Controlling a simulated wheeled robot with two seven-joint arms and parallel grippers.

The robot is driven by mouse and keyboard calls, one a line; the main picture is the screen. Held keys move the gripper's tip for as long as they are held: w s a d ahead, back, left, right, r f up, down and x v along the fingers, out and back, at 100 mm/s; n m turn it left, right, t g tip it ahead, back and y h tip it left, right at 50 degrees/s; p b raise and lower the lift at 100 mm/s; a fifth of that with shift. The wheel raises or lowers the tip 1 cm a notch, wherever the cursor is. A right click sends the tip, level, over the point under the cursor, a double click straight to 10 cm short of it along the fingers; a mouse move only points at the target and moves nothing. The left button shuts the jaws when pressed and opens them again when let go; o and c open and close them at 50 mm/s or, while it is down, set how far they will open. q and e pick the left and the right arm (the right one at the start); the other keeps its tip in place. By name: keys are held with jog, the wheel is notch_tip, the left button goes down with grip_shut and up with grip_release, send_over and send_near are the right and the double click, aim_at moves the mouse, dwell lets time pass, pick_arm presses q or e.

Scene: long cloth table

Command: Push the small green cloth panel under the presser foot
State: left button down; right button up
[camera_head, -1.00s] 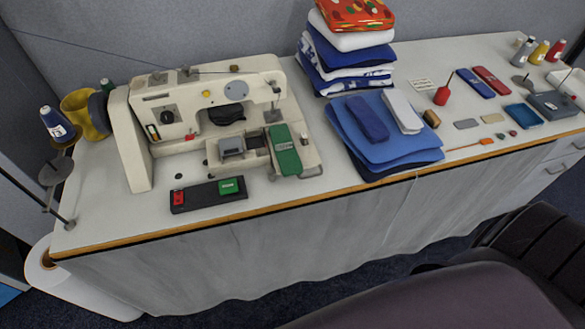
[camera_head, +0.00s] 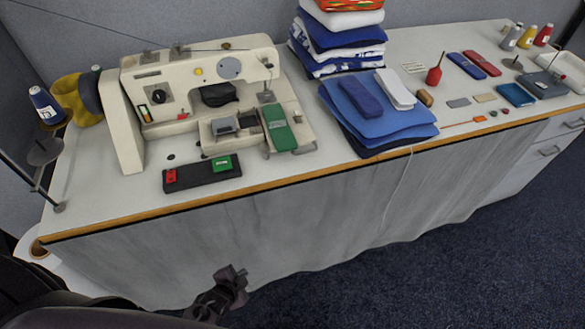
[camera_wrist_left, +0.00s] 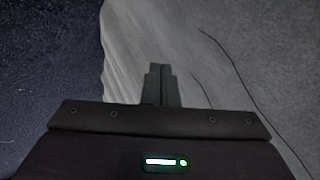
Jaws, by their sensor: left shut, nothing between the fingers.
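The small green cloth panel (camera_head: 279,128) lies on the bed of the white sewing machine (camera_head: 200,85), at its right end. The presser foot (camera_head: 267,97) is at the needle end of the machine, just behind the panel's far edge; whether they overlap is too small to tell. My left gripper (camera_head: 233,280) is low in front of the table, below the tabletop edge and well apart from the panel. In the left wrist view its fingers (camera_wrist_left: 160,84) are together and empty, facing the grey cloth skirt. My right gripper is not in view.
A control box (camera_head: 202,174) with red and green buttons sits before the machine. Blue folded cloths (camera_head: 380,120) and a fabric stack (camera_head: 338,45) stand to its right. The table's wooden front edge (camera_head: 300,178) lies between my left gripper and the tabletop.

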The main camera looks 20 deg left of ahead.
pick_arm(q)
jog(key=w+d+r+m+t+h+b, duration=0.1)
jog(key=w+d+r+m+t+b, duration=0.3)
jog(key=w+r, duration=0.6)
jog(key=m+t+h+b, duration=0.2)
jog(key=m+t+h, duration=0.1)
jog(key=m+t, duration=0.25)
send_near(291, 148)
jog(key=s+d, duration=0.2)
jog(key=s, duration=0.5)
jog(key=shift+m+g+y, duration=0.25)
jog(key=shift+m+y, duration=0.1)
jog(key=shift+y, duration=0.05)
jog(key=w, duration=0.3)
jog(key=w+d+p, duration=0.1)
jog(key=w, duration=0.5)
jog(key=shift+w+d+r, duration=0.25)
jog(key=shift+d+r, duration=0.1)
jog(key=shift+d, duration=0.05)
jog(key=shift+w+a+p, duration=0.45)
jog(key=shift+w+a, duration=0.25)
jog(key=shift+w, duration=0.35)
jog(key=shift+w+a+f, duration=0.15)
jog(key=shift+w+a, duration=0.3)
jog(key=shift+w, duration=0.05)
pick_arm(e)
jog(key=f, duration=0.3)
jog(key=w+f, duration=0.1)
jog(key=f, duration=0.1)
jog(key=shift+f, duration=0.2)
